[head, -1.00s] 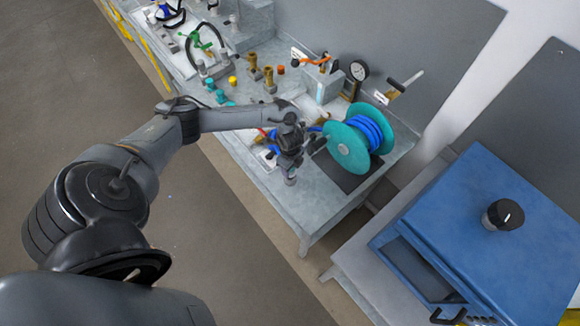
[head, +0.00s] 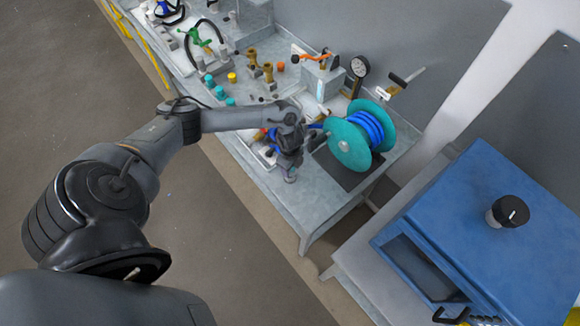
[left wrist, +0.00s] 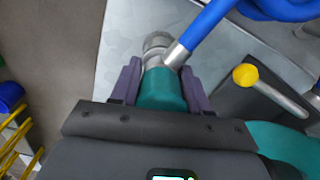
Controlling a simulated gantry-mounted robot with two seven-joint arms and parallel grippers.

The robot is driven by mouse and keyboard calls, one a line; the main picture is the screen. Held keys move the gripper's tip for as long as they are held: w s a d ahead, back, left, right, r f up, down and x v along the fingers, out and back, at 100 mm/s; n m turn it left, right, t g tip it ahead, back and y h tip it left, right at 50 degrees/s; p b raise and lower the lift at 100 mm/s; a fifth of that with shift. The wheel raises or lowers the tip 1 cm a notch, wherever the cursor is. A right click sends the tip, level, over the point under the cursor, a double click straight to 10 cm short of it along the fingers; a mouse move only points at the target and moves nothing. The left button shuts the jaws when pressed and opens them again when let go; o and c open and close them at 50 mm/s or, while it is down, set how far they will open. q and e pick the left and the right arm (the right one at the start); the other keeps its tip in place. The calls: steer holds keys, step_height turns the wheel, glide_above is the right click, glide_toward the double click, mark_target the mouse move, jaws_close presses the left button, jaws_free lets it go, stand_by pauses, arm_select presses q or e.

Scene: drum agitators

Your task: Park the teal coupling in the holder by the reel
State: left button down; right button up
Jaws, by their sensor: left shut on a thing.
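The teal coupling (left wrist: 162,90) is between the two fingers of my left gripper (left wrist: 160,88), which is shut on it. Its silver end (left wrist: 157,42) points away from the gripper over the pale bench top. The blue hose (left wrist: 208,22), with a metal ferrule, meets the coupling at an angle near that end. In the head view my left gripper (head: 290,176) points down over the bench just left of the teal reel (head: 350,146) with blue hose wound on it. The coupling is not clear there. I cannot make out the holder. My right gripper is not in view.
A dark mat (head: 338,167) lies beneath the reel. Several brass, teal and orange fittings stand farther back on the bench (head: 265,190), with a gauge (head: 359,68) behind the reel. A blue cabinet (head: 470,230) stands at the right. The bench's front corner is clear.

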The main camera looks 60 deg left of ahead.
arm_select(q)
steer(key=shift+f, duration=0.35)
stand_by(0.3)
steer(key=shift+c, duration=2.4)
jaws_free()
steer(key=shift+c, duration=0.4)
steer(key=shift+r, duration=0.1)
steer(key=shift+r, duration=0.2)
step_height(320, 180, up, 10)
steer(key=p, duration=0.9)
steer(key=shift+f+p, duration=0.25)
steer(key=shift+p, duration=0.15)
